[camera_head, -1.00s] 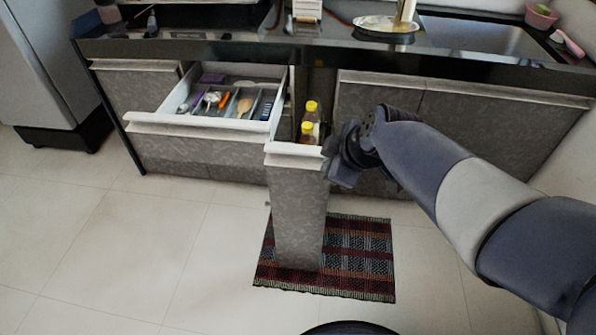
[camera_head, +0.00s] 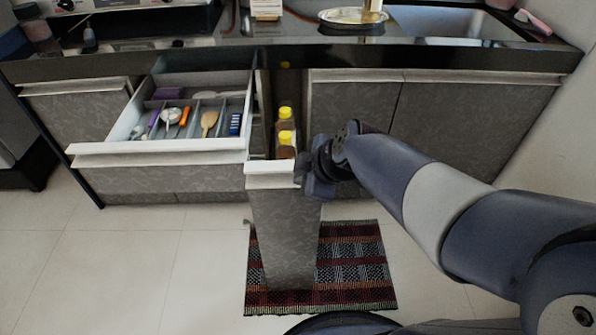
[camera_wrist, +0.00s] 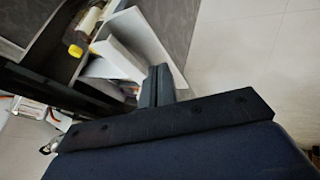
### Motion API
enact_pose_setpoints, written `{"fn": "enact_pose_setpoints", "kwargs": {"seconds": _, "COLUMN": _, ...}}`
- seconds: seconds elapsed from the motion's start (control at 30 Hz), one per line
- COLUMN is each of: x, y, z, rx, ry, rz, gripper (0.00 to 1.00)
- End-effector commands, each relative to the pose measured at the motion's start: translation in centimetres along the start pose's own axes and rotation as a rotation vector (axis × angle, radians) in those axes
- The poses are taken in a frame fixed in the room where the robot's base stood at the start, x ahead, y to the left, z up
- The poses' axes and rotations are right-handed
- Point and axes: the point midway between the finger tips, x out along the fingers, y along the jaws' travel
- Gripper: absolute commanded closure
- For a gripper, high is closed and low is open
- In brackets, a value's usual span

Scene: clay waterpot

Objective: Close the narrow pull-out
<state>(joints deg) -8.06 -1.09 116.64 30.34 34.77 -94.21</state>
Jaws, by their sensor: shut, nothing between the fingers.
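The narrow pull-out (camera_head: 284,235) stands open in the middle of the head view, its tall grey patterned front well out from the cabinets over a striped rug. Bottles with yellow caps (camera_head: 285,137) stand inside it. My gripper (camera_head: 312,176) is shut and empty at the upper right corner of the front, overlapping its edge in the picture; I cannot tell whether it touches. In the wrist view, my closed fingers (camera_wrist: 158,86) are beside the pull-out's pale top edge (camera_wrist: 152,38), with a yellow cap (camera_wrist: 75,50) further left.
A wide drawer (camera_head: 160,153) with utensils stands open left of the pull-out. Closed cabinets (camera_head: 460,125) are on the right, under the dark countertop (camera_head: 440,55). The striped rug (camera_head: 352,262) lies under the pull-out. Tiled floor is clear at the left.

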Motion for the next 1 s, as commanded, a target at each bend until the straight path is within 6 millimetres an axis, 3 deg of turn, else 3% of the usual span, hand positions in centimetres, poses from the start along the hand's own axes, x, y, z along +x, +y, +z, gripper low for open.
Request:
{"fn": "enact_pose_setpoints", "kwargs": {"seconds": 0.67, "x": 0.2, "y": 0.4, "z": 0.2, "rx": 0.000, "ry": 0.000, "rz": -0.001, "gripper": 1.00}}
{"fn": "enact_pose_setpoints", "kwargs": {"seconds": 1.0, "x": 2.5, "y": 4.3, "z": 0.3, "rx": 0.001, "ry": -0.001, "rz": 0.000, "gripper": 1.00}}
